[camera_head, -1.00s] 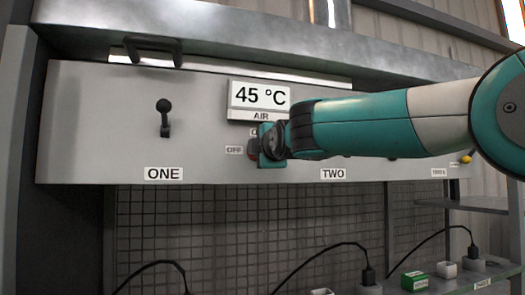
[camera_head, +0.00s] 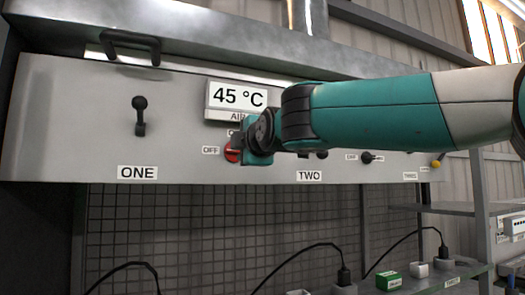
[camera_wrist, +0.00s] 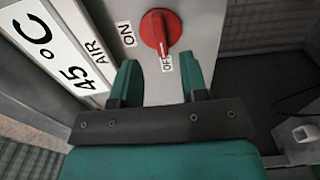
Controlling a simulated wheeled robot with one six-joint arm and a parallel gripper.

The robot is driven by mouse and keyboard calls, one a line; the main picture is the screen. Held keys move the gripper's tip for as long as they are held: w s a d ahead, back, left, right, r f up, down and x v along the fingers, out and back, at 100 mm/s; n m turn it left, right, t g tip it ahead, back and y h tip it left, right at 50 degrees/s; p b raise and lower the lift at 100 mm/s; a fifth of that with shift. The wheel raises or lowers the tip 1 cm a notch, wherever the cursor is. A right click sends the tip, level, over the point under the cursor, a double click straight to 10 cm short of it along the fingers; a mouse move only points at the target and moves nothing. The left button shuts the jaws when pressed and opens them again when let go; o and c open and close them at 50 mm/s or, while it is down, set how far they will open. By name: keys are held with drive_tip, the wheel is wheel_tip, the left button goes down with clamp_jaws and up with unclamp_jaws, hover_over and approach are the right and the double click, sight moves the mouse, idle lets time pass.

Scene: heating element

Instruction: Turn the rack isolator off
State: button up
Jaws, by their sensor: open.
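The red rotary knob (camera_wrist: 160,32) is on the grey panel, with an ON label (camera_wrist: 126,34) beside it and an OFF label (camera_wrist: 167,62) at the end of its ridge. The ridge points towards OFF. In the head view the knob (camera_head: 232,151) shows partly, beside the OFF label (camera_head: 210,150); my gripper hides the rest and most of the ON label. My gripper (camera_wrist: 160,76) is open and empty in the wrist view, its fingertips apart from the knob on the OFF side. It also shows in the head view (camera_head: 250,150), close to the panel.
A 45 °C AIR display (camera_head: 236,97) sits just above the knob. A black lever (camera_head: 140,115) stands above label ONE (camera_head: 137,172). A dark knob (camera_head: 367,157) and a yellow-tipped switch (camera_head: 437,163) are farther right. Cables and plugs lie below.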

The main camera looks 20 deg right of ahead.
drive_tip(key=s+b, duration=0.3)
drive_tip(key=s, duration=0.8)
drive_tip(key=shift+s, duration=0.4)
